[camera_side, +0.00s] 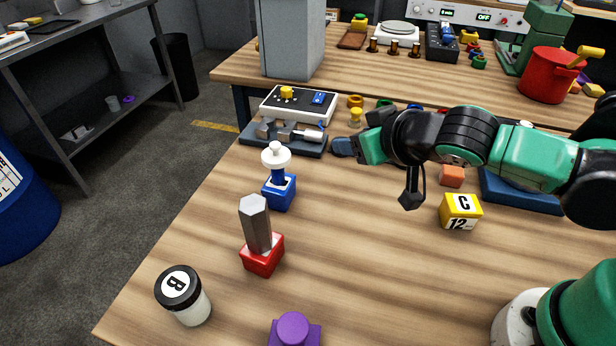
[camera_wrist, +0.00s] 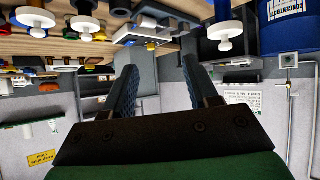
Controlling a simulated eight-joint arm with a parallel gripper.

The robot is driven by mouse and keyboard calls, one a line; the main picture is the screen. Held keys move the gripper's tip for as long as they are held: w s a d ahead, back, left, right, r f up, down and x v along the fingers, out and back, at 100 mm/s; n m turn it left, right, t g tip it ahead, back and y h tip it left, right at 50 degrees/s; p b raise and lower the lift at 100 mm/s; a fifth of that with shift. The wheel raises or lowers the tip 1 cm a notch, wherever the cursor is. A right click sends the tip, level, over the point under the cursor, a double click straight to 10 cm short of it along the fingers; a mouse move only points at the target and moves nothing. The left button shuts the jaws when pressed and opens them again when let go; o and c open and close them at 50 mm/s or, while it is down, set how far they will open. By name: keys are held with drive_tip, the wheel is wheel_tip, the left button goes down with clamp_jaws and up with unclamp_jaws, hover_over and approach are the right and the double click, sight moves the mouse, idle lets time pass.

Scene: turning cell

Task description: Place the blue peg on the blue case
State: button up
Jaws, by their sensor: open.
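The blue peg (camera_side: 278,174) has a wide white head and stands upright in a small blue block (camera_side: 280,194) on the wooden table. A flat dark blue case (camera_side: 520,192) lies at the right, partly hidden behind my arm; I cannot tell which blue piece the task calls the case. My gripper (camera_side: 340,147) points left above the table, right of the peg and apart from it. In the wrist view the two fingers (camera_wrist: 160,72) are spread with nothing between them. That view is upside down and shows a white-headed blue piece (camera_wrist: 223,30) at the top.
A red block (camera_side: 262,256) with a grey hexagonal post stands in front of the peg. A jar marked B (camera_side: 184,296), a purple piece (camera_side: 294,330) and a yellow cube (camera_side: 461,212) stand nearby. A dark tray of metal parts (camera_side: 285,135) lies behind. Mid-table is clear.

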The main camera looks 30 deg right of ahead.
drive_tip(key=s+d+g, duration=0.4)
drive_tip(key=s+d, duration=0.1)
drive_tip(key=d, duration=0.4)
drive_tip(key=shift+s+d+r+m+y, duration=0.15)
drive_tip(key=shift+s+d+m+y, duration=0.05)
drive_tip(key=shift+s+m+y, duration=0.1)
